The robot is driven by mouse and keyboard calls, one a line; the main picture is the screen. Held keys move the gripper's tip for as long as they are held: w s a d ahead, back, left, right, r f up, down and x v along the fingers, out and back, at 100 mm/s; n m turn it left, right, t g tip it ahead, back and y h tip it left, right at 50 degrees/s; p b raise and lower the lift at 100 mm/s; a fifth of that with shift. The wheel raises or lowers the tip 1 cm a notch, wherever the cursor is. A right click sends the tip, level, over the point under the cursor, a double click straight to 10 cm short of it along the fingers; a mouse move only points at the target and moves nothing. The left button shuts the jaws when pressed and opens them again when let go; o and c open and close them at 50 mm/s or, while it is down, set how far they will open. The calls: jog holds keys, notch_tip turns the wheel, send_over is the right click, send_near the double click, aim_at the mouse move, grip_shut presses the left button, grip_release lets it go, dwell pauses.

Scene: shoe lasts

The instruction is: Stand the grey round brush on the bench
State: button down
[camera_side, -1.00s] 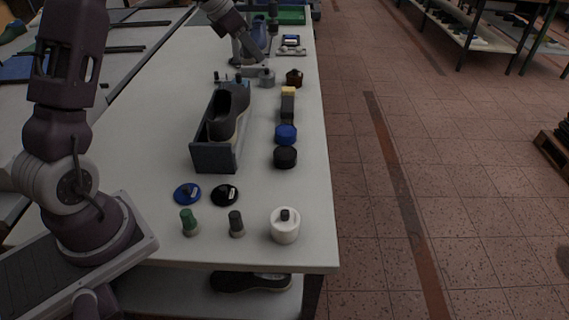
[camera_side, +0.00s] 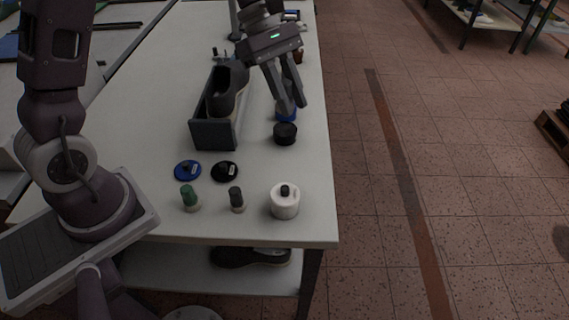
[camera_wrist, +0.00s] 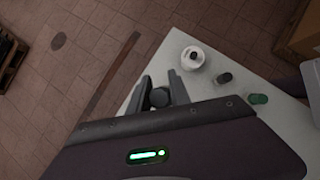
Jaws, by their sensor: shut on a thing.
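In the wrist view my gripper (camera_wrist: 160,84) is shut on a dark grey rounded thing (camera_wrist: 158,98), which I take as the grey round brush. In the side view the fingers hide most of it, so its tilt and its height above the bench are unclear.
A shoe in a grey box (camera_side: 215,136) is to the left. Blue (camera_side: 187,170) and black (camera_side: 225,171) discs, green (camera_side: 190,198) and dark grey (camera_side: 237,199) pegs and a white pot (camera_side: 285,205) stand near the front.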

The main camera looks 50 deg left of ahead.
notch_tip(320, 180, down, 17)
jog(key=shift+r, duration=0.1)
dwell(0.3)
jog(key=c, duration=1.2)
grip_release()
jog(key=v, duration=1.2)
jog(key=s+d+r+m+t+y, duration=0.1)
jog(key=s+d+r+m+y, duration=0.3)
jog(key=s+r+m, duration=0.55)
jog(key=s+r+m+t+y, duration=0.1)
jog(key=s+r+m, duration=0.1)
jog(key=s, duration=0.2)
jog(key=s+r+m+t, duration=0.2)
jog(key=s+m, duration=0.1)
jog(key=s, duration=0.2)
jog(key=s+r+m+t+y, duration=0.1)
jog(key=s+r+m, duration=0.1)
jog(key=s+m, duration=0.1)
jog(key=shift+s+a+r+t+y, duration=0.25)
jog(key=shift+s+a+t+y, duration=0.05)
jog(key=shift+s, duration=0.35)
